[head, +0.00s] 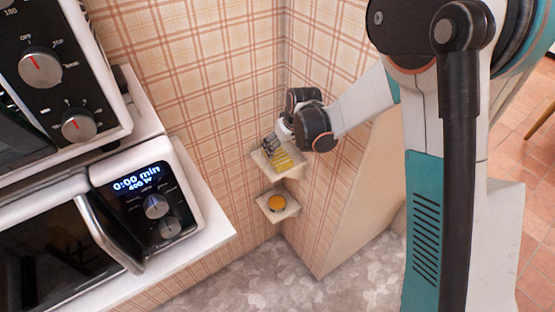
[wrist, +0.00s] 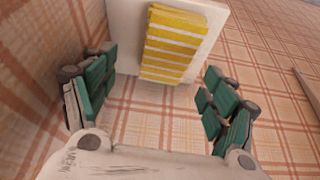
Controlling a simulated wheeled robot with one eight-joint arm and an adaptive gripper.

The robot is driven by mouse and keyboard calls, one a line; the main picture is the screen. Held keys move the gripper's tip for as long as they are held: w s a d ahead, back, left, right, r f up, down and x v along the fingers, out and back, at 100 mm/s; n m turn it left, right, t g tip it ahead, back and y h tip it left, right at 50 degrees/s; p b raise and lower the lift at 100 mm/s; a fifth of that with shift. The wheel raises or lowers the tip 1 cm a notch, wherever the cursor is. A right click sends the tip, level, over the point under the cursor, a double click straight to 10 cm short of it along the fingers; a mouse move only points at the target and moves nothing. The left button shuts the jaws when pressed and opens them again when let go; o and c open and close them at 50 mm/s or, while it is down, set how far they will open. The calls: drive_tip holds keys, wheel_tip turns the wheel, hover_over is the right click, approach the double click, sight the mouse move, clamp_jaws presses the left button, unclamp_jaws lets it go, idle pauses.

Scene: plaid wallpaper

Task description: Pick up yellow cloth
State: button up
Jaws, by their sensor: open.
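The yellow cloth (wrist: 174,45) has white stripes and lies folded on a small white corner shelf (wrist: 126,28). In the head view the cloth (head: 284,161) shows partly on the upper corner shelf (head: 291,174), with my gripper in front of it. My gripper (wrist: 155,100) is open and empty. Its teal-padded fingers are spread to the left and right, and the cloth is ahead, between their lines. In the head view my gripper (head: 270,144) is at the upper shelf, close to the cloth. I cannot tell whether it touches the shelf.
A lower corner shelf (head: 285,214) holds a round orange-yellow thing (head: 277,203). Plaid walls close in on both sides of the corner. A microwave (head: 150,205) and an oven (head: 60,70) stand at the left. The grey patterned surface (head: 255,278) below is clear.

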sight(278, 155)
drive_tip(key=b+x, duration=0.1)
drive_tip(key=x, duration=0.2)
drive_tip(key=b+x, duration=0.1)
drive_tip(key=x, duration=0.1)
drive_tip(key=shift+s+a+f+b, duration=0.3)
drive_tip(key=shift+f, duration=0.1)
drive_tip(key=c, duration=1.1)
